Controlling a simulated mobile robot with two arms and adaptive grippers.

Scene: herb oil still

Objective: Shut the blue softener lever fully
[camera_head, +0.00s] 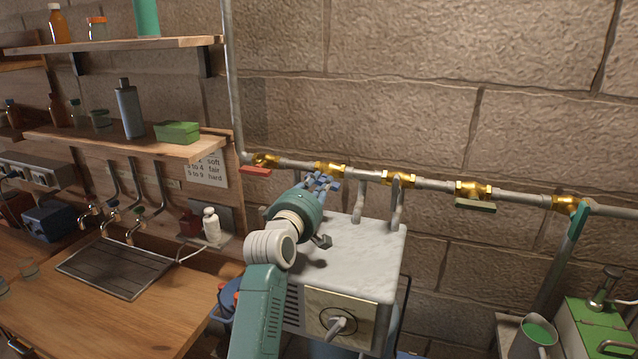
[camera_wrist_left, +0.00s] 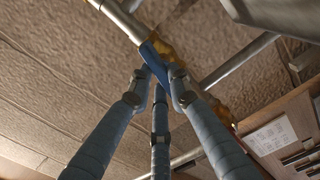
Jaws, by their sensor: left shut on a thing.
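The blue softener lever (camera_wrist_left: 157,66) sits on a brass valve (camera_head: 330,170) on the wall pipe. In the left wrist view the lever lies between my fingertips, close to the brass body and the pipe. My left gripper (camera_head: 322,182) reaches up to this valve from the front, over the white-topped box, and is shut on the lever. In the head view the fingers cover most of the lever, so its angle to the pipe is hard to tell. My right gripper is not in view.
A red lever (camera_head: 256,171) is close by on the left; a dark green lever (camera_head: 475,206) and a teal lever (camera_head: 578,221) are on the right. The white-topped box (camera_head: 375,250) stands below my gripper. Wooden shelves (camera_head: 130,140) are at the left.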

